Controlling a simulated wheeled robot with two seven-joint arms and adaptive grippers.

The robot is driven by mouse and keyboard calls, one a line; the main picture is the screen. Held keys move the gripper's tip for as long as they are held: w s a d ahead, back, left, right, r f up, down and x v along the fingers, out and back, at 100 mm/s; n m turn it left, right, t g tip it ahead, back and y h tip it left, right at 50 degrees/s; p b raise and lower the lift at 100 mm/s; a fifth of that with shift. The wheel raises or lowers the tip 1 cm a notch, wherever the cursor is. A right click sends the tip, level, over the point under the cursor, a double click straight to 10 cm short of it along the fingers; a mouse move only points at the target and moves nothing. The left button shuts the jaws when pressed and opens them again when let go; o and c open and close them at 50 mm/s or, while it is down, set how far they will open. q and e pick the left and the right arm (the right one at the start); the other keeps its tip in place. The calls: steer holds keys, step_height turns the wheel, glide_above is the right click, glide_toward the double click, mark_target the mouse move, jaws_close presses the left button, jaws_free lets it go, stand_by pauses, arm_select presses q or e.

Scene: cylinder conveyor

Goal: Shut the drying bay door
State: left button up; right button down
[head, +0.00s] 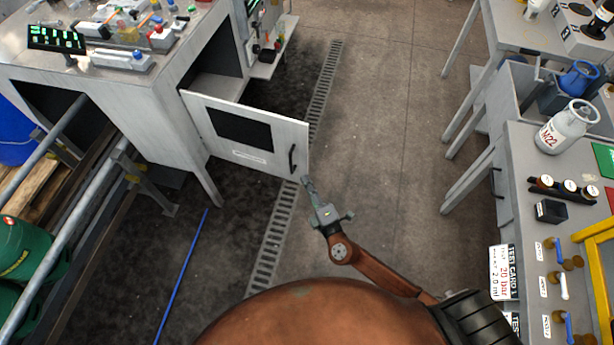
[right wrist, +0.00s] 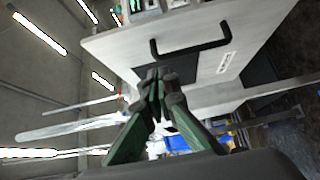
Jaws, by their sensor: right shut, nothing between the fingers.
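The drying bay door (head: 230,150) is a pale grey panel with a dark window and a dark bar handle (head: 292,158) near its free edge. It stands open, swung out from the bay opening (head: 217,68) under the bench. My right gripper (head: 306,183) is shut and empty, just beside the handle end of the door. In the right wrist view the closed fingertips (right wrist: 155,75) show in front of the door (right wrist: 200,60), close to the handle (right wrist: 190,50). I cannot tell whether they touch the door. My left gripper is not in view.
The bench (head: 110,85) holds several small items and a green-lit display (head: 56,38). A floor drain grate (head: 272,245) runs past the door. A blue rod (head: 182,275) lies on the floor. Open floor (head: 385,120) lies right of the door, before the benches with a gas cylinder (head: 568,130).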

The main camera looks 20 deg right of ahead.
glide_toward(297, 147)
steer(key=w+a, duration=0.2)
steer(key=a, duration=0.1)
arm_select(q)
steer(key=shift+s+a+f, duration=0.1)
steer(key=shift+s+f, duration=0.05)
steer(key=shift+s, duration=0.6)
arm_select(e)
steer(key=shift+w+d, duration=0.6)
steer(key=shift+w, duration=0.35)
steer(key=shift+w+d, duration=0.55)
steer(key=shift+w, duration=0.45)
arm_select(q)
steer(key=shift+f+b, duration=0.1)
steer(key=shift+b, duration=0.2)
